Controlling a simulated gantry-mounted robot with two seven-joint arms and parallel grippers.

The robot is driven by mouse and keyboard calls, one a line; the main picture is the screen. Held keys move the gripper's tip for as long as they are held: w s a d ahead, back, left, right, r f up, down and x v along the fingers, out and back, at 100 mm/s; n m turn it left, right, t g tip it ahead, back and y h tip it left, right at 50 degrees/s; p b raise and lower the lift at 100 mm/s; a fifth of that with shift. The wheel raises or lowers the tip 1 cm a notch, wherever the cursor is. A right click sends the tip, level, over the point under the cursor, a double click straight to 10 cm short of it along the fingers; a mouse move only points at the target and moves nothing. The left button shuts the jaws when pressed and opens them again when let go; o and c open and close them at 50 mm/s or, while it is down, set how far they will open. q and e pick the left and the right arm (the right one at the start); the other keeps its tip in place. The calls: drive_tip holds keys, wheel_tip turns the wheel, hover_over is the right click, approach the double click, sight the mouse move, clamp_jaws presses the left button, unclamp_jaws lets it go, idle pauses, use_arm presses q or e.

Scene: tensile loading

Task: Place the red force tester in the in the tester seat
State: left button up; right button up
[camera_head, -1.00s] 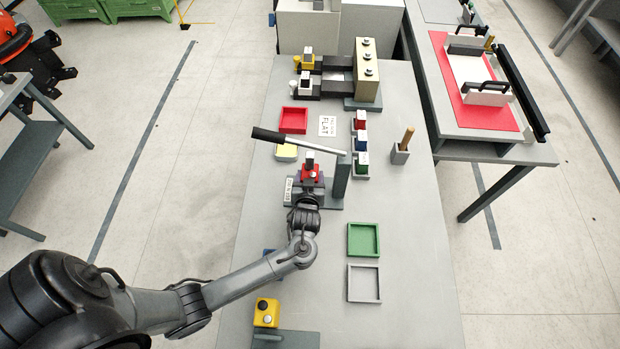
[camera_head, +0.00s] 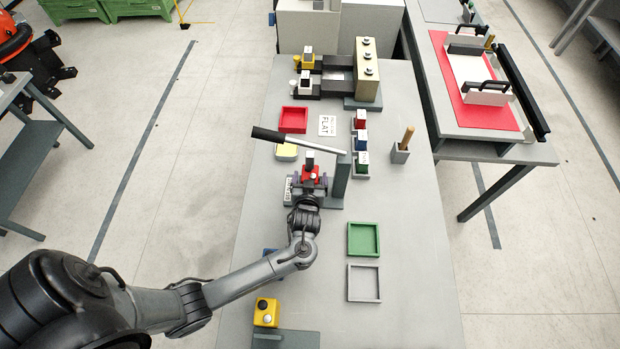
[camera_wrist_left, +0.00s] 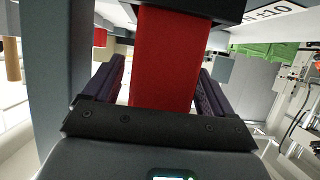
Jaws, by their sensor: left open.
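The red force tester (camera_head: 311,174) stands upright at the grey lever stand (camera_head: 341,180) in the middle of the bench, below the stand's long lever. In the left wrist view its red body (camera_wrist_left: 165,60) fills the middle, under a dark part. My left gripper (camera_head: 308,185) is around it: the two dark, ridged fingers are open, one on each side, with small gaps to the red body. Whether the tester rests in a seat is hidden by the gripper. My right gripper is in neither view.
The lever with a black handle (camera_head: 269,135) reaches left above the tester. A red tray (camera_head: 283,122), a green tray (camera_head: 350,240) and a grey tray (camera_head: 350,285) lie on the bench. The bench between the gripper and green tray is clear.

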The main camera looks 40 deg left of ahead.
use_arm(q)
drive_tip(key=shift+r, duration=0.25)
drive_tip(key=shift+s+d, duration=0.25)
drive_tip(key=s+d+r+m+g+h, duration=0.1)
drive_tip(key=s+d+r+m+h, duration=0.25)
drive_tip(key=s+d+h, duration=0.45)
drive_tip(key=s+r+m+g, duration=0.1)
drive_tip(key=s+m+g, duration=0.1)
drive_tip(key=s, duration=0.3)
drive_tip(key=s+d+r+m+g, duration=0.1)
drive_tip(key=s+m+g, duration=0.1)
drive_tip(key=s, duration=0.4)
drive_tip(key=s+d+r+m+g, duration=0.1)
drive_tip(key=s+r+m+g, duration=0.1)
drive_tip(key=s, duration=0.3)
drive_tip(key=shift+s+d, duration=0.25)
drive_tip(key=shift+s, duration=0.05)
drive_tip(key=shift+r+p, duration=0.1)
drive_tip(key=shift+p, duration=0.2)
